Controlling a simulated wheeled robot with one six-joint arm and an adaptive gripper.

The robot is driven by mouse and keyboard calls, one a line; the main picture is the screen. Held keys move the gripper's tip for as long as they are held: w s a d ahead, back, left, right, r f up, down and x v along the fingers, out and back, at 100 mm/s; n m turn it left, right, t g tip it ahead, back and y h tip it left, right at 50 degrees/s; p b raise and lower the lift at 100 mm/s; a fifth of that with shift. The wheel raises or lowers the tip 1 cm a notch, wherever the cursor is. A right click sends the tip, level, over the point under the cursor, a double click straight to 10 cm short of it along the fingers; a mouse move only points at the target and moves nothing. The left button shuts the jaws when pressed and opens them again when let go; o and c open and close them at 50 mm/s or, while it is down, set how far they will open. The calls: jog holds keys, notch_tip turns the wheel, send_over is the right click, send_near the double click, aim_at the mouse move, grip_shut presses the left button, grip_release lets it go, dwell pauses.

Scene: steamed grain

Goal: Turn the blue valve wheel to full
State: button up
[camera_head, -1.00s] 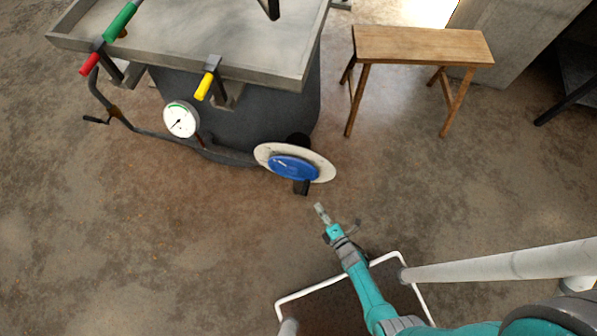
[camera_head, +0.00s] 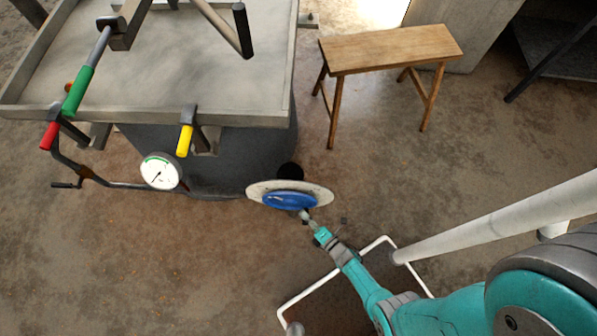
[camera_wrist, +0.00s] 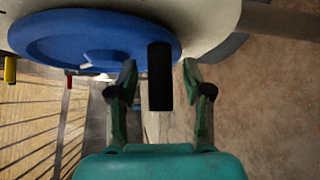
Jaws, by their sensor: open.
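The blue valve wheel (camera_head: 290,200) sits in front of a round pale dial plate (camera_head: 258,190) on the pipe at the front of the grey machine. In the wrist view the blue wheel (camera_wrist: 80,38) fills the upper left, with a black handle (camera_wrist: 160,75) hanging from its edge. My gripper (camera_head: 307,217) is at the wheel's lower right edge in the head view. In the wrist view my gripper (camera_wrist: 158,80) is open, one finger on each side of the black handle. I see gaps at both fingers. The dial's markings are too small to read.
A round white gauge (camera_head: 160,172) is on the pipe left of the wheel. Yellow (camera_head: 184,140), green (camera_head: 77,92) and red (camera_head: 49,136) handles are along the metal tray's edge (camera_head: 230,118). A wooden bench (camera_head: 390,48) stands behind right. Floor is clear between.

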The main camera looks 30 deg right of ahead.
jog(key=shift+w, duration=0.25)
jog(key=shift+c, duration=0.3)
grip_shut()
jog(key=shift+r, duration=0.1)
